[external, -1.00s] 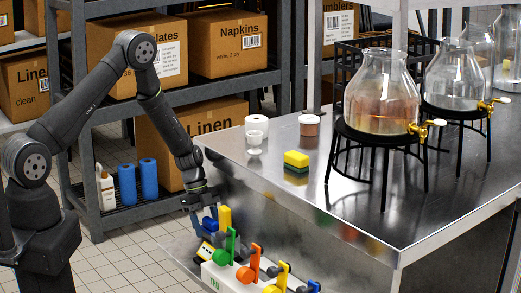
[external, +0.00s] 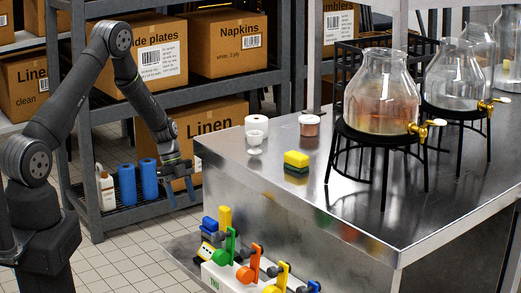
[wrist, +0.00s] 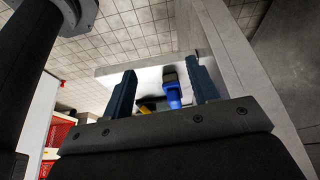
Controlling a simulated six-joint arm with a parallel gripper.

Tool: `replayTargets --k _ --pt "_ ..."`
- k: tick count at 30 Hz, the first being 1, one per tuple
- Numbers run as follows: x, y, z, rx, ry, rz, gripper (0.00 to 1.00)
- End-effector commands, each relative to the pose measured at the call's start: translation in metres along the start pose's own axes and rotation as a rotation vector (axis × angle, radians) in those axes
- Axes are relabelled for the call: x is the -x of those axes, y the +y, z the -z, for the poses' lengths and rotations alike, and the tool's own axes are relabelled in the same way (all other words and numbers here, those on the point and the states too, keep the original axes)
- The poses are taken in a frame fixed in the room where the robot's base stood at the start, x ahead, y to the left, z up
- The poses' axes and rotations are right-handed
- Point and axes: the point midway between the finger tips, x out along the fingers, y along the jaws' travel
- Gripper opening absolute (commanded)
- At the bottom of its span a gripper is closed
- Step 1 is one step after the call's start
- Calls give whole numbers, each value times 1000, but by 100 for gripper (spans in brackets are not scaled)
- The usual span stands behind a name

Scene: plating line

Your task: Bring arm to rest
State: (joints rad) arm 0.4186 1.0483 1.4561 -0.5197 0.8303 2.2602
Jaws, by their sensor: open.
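My gripper (external: 180,194) is open and empty in the external view. It hangs in the air left of the steel table, above the low shelf and tools. In the wrist view my gripper (wrist: 160,92) shows its two dark blue fingers spread apart. Between them, farther off, a blue item (wrist: 172,92) and a bit of yellow show; nothing touches the fingers. My arm is bent at the elbow, raised over the floor.
The steel table (external: 300,210) holds a yellow-green sponge (external: 296,160), small cups (external: 255,138) and glass dispensers (external: 382,95). Colored valves (external: 250,263) sit on a white manifold below. A shelving rack with boxes (external: 228,45) and blue rolls (external: 148,180) stands behind. Tiled floor is clear at the left.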

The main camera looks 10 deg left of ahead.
Motion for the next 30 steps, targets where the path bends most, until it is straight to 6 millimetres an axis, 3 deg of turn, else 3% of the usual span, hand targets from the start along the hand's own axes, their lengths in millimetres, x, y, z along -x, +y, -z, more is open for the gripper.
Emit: replayTargets --k 1,18,27,30 --pt "4 0 -11 2 -1 3 54" --pt "-43 0 99 -4 0 -2 54" --pt "-100 1 101 2 1 -5 54" --pt "-76 -2 109 -2 0 4 54"
